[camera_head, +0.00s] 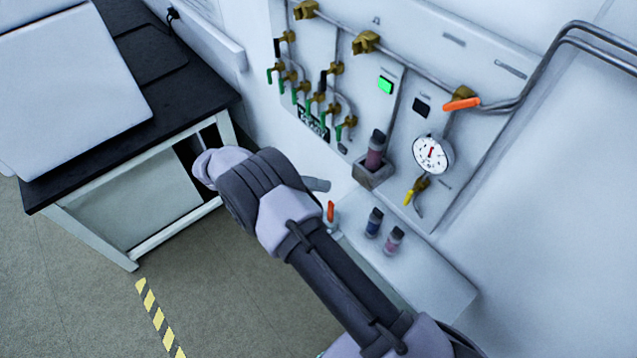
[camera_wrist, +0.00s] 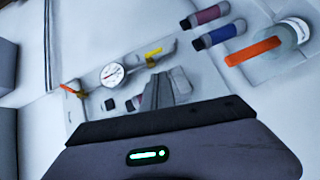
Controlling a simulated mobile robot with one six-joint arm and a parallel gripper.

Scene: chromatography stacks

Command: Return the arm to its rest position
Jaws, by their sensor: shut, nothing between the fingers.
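My arm reaches from the lower right of the head view up to the middle, with its wrist bent in front of the wall panel. My gripper (camera_wrist: 158,88) shows in the wrist view, its two fingers together with nothing between them. In the head view the gripper is mostly hidden behind the wrist joints. The fingers point towards the panel (camera_head: 405,95), below the dial gauge (camera_wrist: 112,75) in the wrist view; their distance from the panel is unclear.
A dark-capped vial stands in a grey holder (camera_head: 372,178) on the panel. Two vials (camera_head: 373,222) (camera_head: 393,240) and an orange-handled item (camera_head: 331,212) stand on the white ledge (camera_head: 440,287) beside my arm. A black-topped bench (camera_head: 190,95) is at left; floor in front is open.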

